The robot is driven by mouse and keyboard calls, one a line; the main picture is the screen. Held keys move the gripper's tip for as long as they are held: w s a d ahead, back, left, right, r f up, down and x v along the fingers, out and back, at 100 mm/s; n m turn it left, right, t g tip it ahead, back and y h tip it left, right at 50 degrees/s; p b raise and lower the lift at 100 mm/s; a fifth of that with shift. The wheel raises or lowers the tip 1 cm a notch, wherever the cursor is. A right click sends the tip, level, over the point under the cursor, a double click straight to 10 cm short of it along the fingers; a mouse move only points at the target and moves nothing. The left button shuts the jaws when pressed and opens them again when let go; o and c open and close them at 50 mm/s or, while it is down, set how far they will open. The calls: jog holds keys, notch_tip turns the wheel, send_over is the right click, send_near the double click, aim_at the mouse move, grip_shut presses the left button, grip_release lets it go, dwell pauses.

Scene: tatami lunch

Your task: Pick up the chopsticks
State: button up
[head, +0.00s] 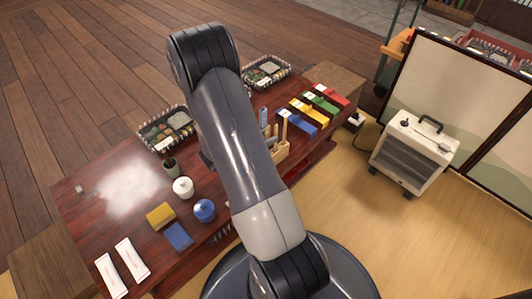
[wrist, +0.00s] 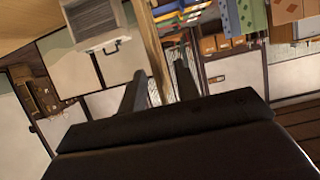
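No bare chopsticks can be made out clearly. Two slim white paper packets, a left one (head: 111,276) and a right one (head: 132,260), lie side by side at the table's near left corner; they may be wrapped chopsticks. A light wooden holder with upright sticks (head: 281,142) stands right of my arm, partly hidden; I cannot tell what the sticks are. My gripper (wrist: 160,58) shows two dark fingers standing apart in the wrist view, with nothing seen held between them. In the head view my arm hides the gripper over the middle of the table.
The dark red table (head: 85,215) carries a white pot (head: 183,187), a blue pot (head: 204,210), a yellow block (head: 160,215), a blue block (head: 178,236) and two food trays, one at the left (head: 167,128). Coloured boxes (head: 309,112) line the right end. A heater (head: 415,150) stands beyond.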

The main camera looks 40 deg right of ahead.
grip_shut()
dwell(0.3)
notch_tip(320, 180, up, 10)
jog(key=p, duration=0.4)
jog(key=shift+p, duration=0.4)
notch_tip(320, 180, up, 8)
jog(key=p, duration=0.8)
jog(key=shift+r, duration=0.25)
